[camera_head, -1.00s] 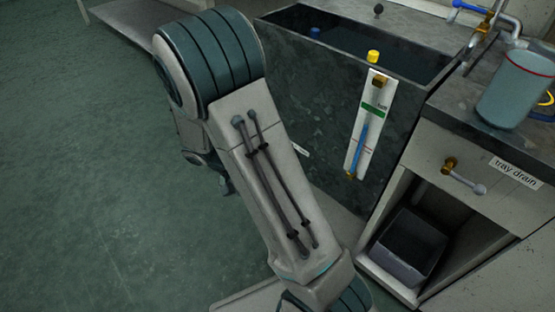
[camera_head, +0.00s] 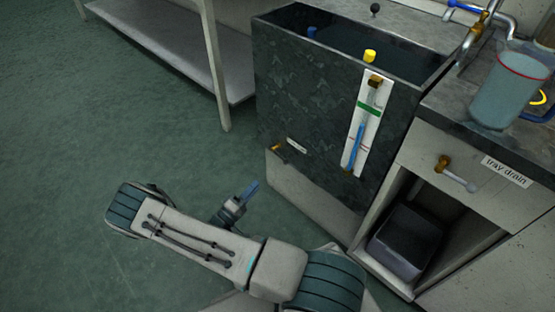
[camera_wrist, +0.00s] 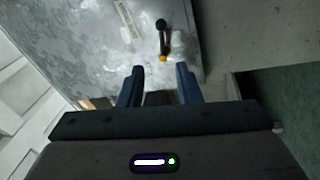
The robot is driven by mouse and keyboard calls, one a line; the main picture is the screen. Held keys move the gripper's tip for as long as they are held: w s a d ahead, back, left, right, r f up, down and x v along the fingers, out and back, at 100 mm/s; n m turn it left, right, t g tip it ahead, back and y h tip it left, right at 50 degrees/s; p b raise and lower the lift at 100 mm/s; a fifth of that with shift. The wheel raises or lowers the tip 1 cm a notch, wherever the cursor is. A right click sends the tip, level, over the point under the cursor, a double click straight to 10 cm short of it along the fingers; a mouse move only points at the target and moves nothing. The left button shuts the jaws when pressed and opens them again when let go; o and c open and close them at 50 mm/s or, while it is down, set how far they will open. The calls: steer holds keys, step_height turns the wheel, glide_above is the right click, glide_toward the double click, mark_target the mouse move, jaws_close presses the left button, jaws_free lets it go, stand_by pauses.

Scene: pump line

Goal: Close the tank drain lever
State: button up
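The tank drain lever (camera_head: 277,148) shows as a small brass piece low on the tank's front, beside a white label (camera_head: 296,146). In the wrist view the lever (camera_wrist: 162,38) has a dark handle and a yellow end, just beyond the fingers. The label (camera_wrist: 128,18) is left of it there. The dark stone tank (camera_head: 310,95) stands behind it. My gripper (camera_head: 249,190) is in front of and below the lever in the head view. In the wrist view its two blue fingers (camera_wrist: 159,84) are apart, with nothing between them and a gap to the lever.
A second lever, the tray drain lever (camera_head: 460,177), is on the cabinet at right. A level gauge (camera_head: 361,130) runs down the tank's front. A dark bin (camera_head: 405,245) sits in the open cabinet. A jug (camera_head: 508,90) stands on the counter. Green floor (camera_head: 80,120) at left is clear.

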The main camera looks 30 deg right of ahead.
mark_target(280, 156)
steer(key=b+x, duration=0.3)
steer(key=x, duration=1)
steer(key=shift+w+d+t+b, duration=0.2)
steer(key=shift+w+t+b, duration=0.1)
steer(key=shift+w+t, duration=0.1)
jaws_close()
